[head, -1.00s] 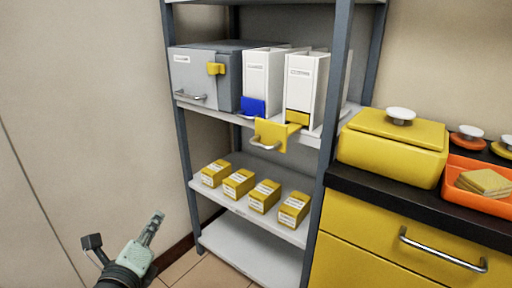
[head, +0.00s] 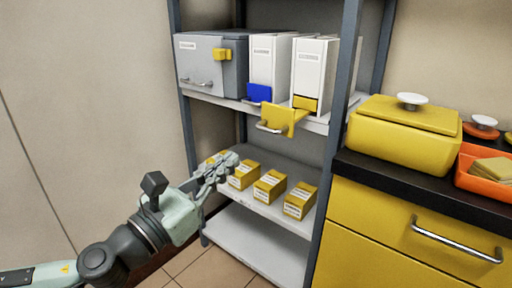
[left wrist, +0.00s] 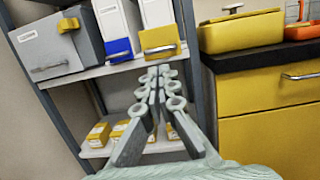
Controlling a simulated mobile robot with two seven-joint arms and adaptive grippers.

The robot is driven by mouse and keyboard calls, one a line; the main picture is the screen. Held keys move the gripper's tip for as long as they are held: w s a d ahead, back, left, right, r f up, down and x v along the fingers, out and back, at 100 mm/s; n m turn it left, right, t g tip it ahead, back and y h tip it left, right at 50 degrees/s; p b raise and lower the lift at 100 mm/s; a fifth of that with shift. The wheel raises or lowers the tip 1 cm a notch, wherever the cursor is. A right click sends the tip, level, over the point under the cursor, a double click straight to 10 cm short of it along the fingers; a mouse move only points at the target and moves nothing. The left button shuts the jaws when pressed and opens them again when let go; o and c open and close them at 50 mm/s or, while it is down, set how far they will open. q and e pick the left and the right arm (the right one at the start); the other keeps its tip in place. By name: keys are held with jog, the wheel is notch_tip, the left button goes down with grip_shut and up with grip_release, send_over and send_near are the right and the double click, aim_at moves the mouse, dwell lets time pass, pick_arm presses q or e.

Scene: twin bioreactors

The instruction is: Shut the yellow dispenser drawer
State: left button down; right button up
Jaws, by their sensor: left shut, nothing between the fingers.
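The yellow dispenser drawer (head: 284,119) sticks out from the bottom of the right-hand white dispenser (head: 315,70) on the upper shelf, with its handle facing out. It also shows in the left wrist view (left wrist: 160,40). My left gripper (head: 230,160) is shut and empty, below and to the left of the drawer, in front of the lower shelf of yellow boxes. In the left wrist view the shut fingers (left wrist: 158,72) point up toward the drawer, apart from it. My right gripper is not in view.
A second white dispenser (head: 270,65) with a blue drawer (head: 259,92) stands just left. A grey box (head: 210,64) with a handle is further left. Several yellow boxes (head: 269,186) sit on the lower shelf. A yellow counter (head: 400,230) with a yellow container (head: 402,135) stands right.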

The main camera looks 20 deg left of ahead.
aim_at(265, 131)
pick_arm(q)
jog(key=p+x, duration=0.1)
jog(key=x, duration=0.6)
jog(key=shift+w+d+r+p, duration=0.15)
jog(key=shift+w+r+p, duration=0.05)
jog(key=shift+w+p, duration=0.1)
jog(key=shift+w+d, duration=0.25)
jog(key=shift+w, duration=0.45)
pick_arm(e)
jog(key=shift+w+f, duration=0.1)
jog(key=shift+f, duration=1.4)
pick_arm(q)
jog(key=shift+w+f, duration=0.1)
